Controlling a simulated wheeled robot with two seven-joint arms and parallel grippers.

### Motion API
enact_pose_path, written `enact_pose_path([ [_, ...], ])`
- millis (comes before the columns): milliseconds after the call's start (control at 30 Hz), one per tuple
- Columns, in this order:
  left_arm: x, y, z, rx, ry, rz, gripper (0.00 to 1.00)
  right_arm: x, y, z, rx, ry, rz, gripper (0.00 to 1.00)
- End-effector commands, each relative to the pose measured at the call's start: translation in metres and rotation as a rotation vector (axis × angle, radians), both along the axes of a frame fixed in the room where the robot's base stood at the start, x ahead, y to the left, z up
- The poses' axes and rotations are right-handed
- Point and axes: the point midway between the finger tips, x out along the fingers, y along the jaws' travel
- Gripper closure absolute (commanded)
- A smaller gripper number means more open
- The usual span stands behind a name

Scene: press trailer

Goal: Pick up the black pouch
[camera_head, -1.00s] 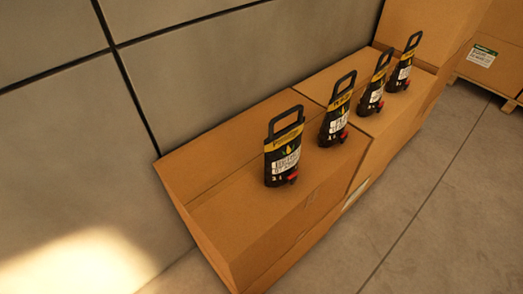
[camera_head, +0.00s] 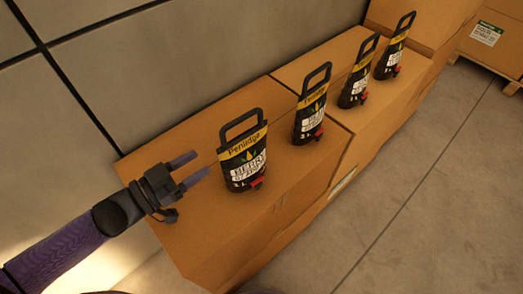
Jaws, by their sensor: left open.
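Several black pouches with loop handles and yellow bands stand upright in a row on cardboard boxes. The nearest black pouch (camera_head: 243,165) stands on the near box and has a red tap low on its front right. A second pouch (camera_head: 310,112) stands behind it to the right, then a third (camera_head: 357,80) and a fourth (camera_head: 392,56) farther back. My left gripper (camera_head: 192,170) is open and empty, just left of the nearest pouch, its fingers pointing at it with a small gap. My right gripper is not in view.
The near cardboard box (camera_head: 200,225) has bare top around the pouch. A grey panelled wall (camera_head: 180,60) runs behind the boxes. Taller boxes (camera_head: 430,25) and a pallet (camera_head: 485,75) stand at the far right. The concrete floor (camera_head: 430,200) is clear.

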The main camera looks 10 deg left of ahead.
Motion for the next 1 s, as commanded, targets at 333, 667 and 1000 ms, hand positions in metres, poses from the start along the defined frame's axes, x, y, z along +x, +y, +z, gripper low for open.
enact_pose_path([
  [333,0.042,-0.041,0.004,-0.003,-0.007,-0.004,0.46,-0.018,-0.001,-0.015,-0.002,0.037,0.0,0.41],
  [667,0.069,-0.071,0.009,-0.001,-0.002,-0.001,0.46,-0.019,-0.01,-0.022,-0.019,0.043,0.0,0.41],
  [1000,0.069,-0.071,0.01,-0.001,-0.002,-0.001,0.93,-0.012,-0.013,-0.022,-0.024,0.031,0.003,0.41],
])
